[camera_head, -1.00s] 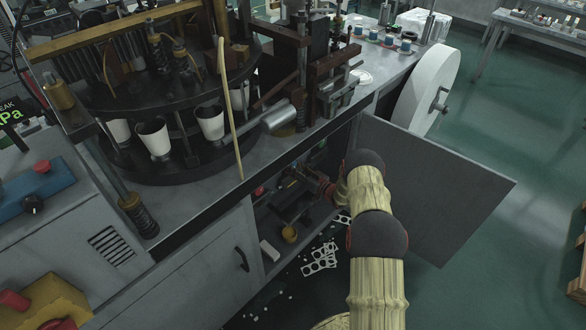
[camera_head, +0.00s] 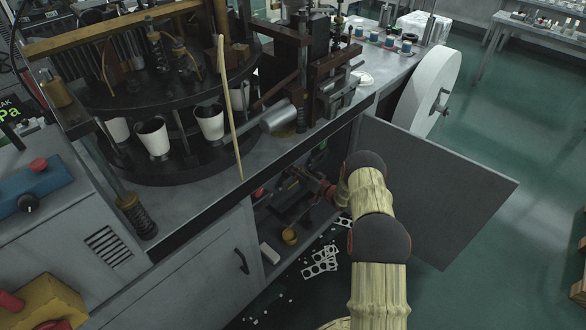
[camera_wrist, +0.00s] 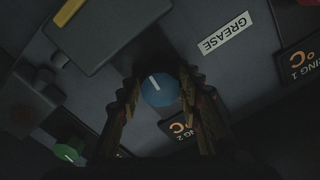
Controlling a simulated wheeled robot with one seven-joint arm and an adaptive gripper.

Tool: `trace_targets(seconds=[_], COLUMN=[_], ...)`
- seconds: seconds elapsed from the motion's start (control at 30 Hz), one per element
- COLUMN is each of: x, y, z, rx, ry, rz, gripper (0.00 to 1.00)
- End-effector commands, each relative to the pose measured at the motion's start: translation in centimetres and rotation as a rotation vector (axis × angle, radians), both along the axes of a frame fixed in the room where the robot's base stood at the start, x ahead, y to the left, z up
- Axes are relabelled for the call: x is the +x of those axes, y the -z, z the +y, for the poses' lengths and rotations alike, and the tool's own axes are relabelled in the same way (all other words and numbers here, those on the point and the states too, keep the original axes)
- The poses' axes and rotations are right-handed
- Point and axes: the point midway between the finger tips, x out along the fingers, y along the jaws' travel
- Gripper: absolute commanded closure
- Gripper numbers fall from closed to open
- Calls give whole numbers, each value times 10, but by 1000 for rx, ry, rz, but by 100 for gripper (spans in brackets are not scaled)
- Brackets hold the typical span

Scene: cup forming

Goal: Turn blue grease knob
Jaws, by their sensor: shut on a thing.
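The blue grease knob (camera_wrist: 161,90) shows in the wrist view as a round blue knob with a white pointer line, which leans up and slightly to the left. A label reading GREASE (camera_wrist: 225,33) is up and to the right of it. My gripper (camera_wrist: 158,97) has one finger on each side of the knob and is shut on it. In the head view my arm reaches into the open cabinet under the machine's table, and my gripper (camera_head: 300,180) is small and dark there. The knob cannot be made out in the head view.
A green knob (camera_wrist: 69,152) is at the lower left of the panel, and dark displays (camera_wrist: 300,60) are at the right. The open cabinet door (camera_head: 440,185) stands right of my arm. Paper scraps (camera_head: 318,262) lie on the floor below.

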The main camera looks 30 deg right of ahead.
Motion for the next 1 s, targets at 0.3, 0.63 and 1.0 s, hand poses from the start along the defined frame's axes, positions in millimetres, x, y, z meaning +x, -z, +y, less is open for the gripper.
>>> trace_targets(seconds=[0.3, 0.63, 1.0], x=[0, 0, -16], y=[0, 0, 0], z=[-1, 0, -7], rx=[-1, -1, 0], ry=[1, 1, 1], rz=[0, 0, 1], gripper=[58, 46, 46])
